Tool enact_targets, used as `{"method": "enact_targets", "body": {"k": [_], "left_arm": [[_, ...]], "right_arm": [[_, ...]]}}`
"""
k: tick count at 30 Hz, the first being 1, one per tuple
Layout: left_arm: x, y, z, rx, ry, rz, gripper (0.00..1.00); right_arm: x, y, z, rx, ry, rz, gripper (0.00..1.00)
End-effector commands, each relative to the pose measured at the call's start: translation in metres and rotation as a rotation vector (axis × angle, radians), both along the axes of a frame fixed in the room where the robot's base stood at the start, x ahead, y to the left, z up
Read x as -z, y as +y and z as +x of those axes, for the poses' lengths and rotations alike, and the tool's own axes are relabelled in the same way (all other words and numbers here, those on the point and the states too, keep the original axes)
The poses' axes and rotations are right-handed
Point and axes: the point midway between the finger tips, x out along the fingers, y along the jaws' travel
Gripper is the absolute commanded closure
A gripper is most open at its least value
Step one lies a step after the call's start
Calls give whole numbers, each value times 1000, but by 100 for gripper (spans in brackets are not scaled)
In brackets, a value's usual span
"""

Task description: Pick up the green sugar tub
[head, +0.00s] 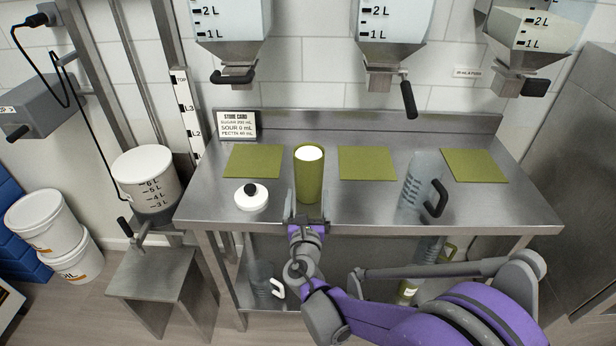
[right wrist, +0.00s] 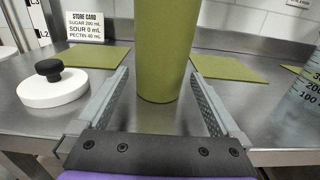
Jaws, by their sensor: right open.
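The green sugar tub (head: 309,178) is a tall olive-green cylinder with white contents or a white top. It stands upright on the steel table between two green mats. My right gripper (head: 306,214) is in front of it, low over the table's front edge. In the right wrist view the tub (right wrist: 163,50) rises between the ends of the two open fingers (right wrist: 163,105), apart from both; its top is cut off there. My left gripper is not in view.
A white lid with a black knob (head: 251,196) lies left of the tub. A clear jug with a black handle (head: 418,188) stands to the right. Green mats (head: 367,163) lie on the table (head: 350,215). Hoppers with levers (head: 391,50) hang above.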

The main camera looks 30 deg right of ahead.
Motion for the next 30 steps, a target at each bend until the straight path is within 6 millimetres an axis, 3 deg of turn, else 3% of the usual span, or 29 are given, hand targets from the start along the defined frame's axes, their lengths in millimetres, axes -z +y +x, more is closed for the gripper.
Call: {"method": "enact_targets", "body": {"k": [13,20,30], "left_arm": [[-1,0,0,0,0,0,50],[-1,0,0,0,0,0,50],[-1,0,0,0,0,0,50]], "right_arm": [[-1,-28,44,1,-1,2,0],[-1,-30,47,1,-1,3,0],[-1,-30,47,1,-1,3,58]]}}
